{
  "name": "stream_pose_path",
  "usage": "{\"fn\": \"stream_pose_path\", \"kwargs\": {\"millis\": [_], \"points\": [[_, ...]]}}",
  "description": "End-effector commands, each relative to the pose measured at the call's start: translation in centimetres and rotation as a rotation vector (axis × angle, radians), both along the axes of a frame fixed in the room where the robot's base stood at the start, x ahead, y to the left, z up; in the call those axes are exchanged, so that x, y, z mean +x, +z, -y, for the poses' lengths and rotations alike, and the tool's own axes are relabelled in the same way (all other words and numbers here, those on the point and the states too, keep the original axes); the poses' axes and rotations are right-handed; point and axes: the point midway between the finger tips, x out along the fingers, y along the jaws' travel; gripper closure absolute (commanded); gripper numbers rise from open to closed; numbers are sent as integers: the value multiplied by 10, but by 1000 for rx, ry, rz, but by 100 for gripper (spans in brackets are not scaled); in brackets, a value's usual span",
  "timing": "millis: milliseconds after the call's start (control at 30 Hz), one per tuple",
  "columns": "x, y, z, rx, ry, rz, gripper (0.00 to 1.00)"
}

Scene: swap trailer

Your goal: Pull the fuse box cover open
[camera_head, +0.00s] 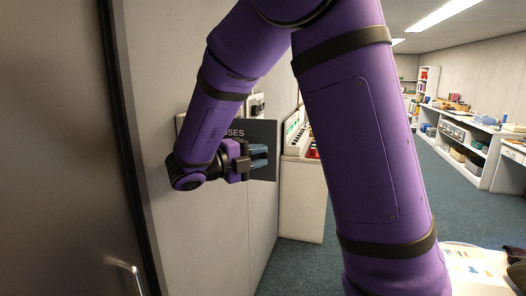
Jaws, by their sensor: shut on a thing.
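The exact grip point is hidden by the fingers.
A dark door (55,150) with a metal handle is at the left. A pale cabinet (302,200) with items on top stands just right of the cover. Crowded shelves (470,140) line the far right.

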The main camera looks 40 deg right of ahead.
Motion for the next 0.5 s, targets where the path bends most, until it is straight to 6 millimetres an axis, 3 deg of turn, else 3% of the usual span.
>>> {"fn": "stream_pose_path", "kwargs": {"millis": [200,500], "points": [[-11,-1,-24,0,-137,0,100],[-18,-1,-42,1,-241,-1,100]]}}
